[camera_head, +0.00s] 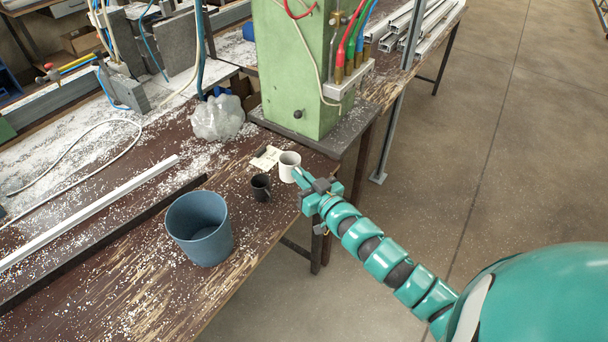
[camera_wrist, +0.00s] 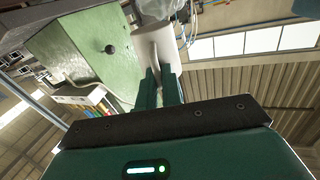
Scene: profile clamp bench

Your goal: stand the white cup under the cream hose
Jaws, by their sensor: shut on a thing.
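The white cup (camera_head: 289,167) is at the bench's right edge, beside the foot of the green machine, looking roughly upright in the head view. My gripper (camera_head: 299,177) reaches it from the lower right and is shut on it. In the wrist view, the white cup (camera_wrist: 153,45) is between the two fingers (camera_wrist: 158,75). I cannot tell whether its base touches the bench. A thin cream hose (camera_head: 304,45) runs down the green machine's front. Another pale hose (camera_head: 195,60) hangs left of the machine, and a third (camera_head: 75,180) loops over the bench.
A black cup (camera_head: 261,188) stands just left of the white cup. A blue bucket (camera_head: 200,228) is at the lower left. The green machine (camera_head: 295,80) has red, green and blue hoses (camera_head: 350,50) at its right. A clear plastic bag (camera_head: 218,118) lies beside it. Shavings litter the bench.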

